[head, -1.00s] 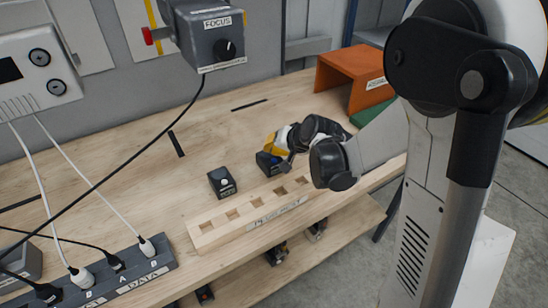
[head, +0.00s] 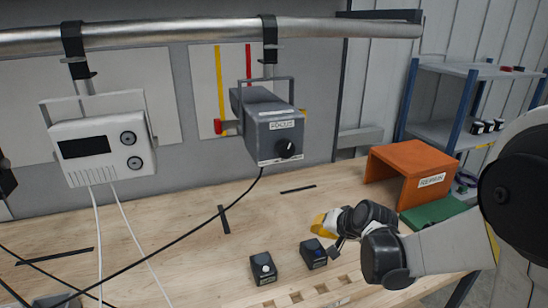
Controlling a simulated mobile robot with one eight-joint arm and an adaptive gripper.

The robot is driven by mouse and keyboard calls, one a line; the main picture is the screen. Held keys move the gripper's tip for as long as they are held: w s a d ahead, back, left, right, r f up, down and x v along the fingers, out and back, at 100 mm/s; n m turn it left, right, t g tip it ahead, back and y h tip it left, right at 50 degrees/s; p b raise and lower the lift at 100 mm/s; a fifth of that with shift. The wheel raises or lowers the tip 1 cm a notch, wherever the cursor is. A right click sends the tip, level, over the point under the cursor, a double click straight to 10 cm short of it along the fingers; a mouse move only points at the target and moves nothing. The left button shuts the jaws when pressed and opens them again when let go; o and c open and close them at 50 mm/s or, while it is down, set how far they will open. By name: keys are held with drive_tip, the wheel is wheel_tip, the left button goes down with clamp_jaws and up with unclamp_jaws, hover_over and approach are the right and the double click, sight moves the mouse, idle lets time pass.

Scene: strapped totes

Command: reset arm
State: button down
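My arm reaches in from the right in the head view, over the wooden bench. My gripper (head: 338,243), dark with a yellow part beside it, is low over the bench, just right of a small black box with a blue top button (head: 313,253). Its fingertips are small and partly hidden by my wrist, so I cannot tell whether they are open or shut, or whether they touch the box. A similar black box with a white button (head: 263,268) stands to the left, apart from the gripper.
A wooden strip with square holes (head: 296,297) lies at the front edge. A grey FOCUS box (head: 268,125) and a white control box (head: 98,150) hang from a metal rail (head: 200,35). An orange open-ended housing (head: 410,172) and green block (head: 433,213) stand right. Cables cross the left side.

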drive_tip(key=s+r+n+h+b, duration=0.1)
drive_tip(key=s+r+n+b, duration=0.1)
drive_tip(key=s, duration=1.1)
drive_tip(key=s+r+n+g+h+b, duration=0.1)
drive_tip(key=s+r+n+h+b, duration=0.1)
drive_tip(key=s, duration=1.1)
drive_tip(key=shift+d+r+n, duration=0.25)
drive_tip(key=shift+r+n, duration=0.1)
drive_tip(key=shift+n, duration=0.05)
idle(0.6)
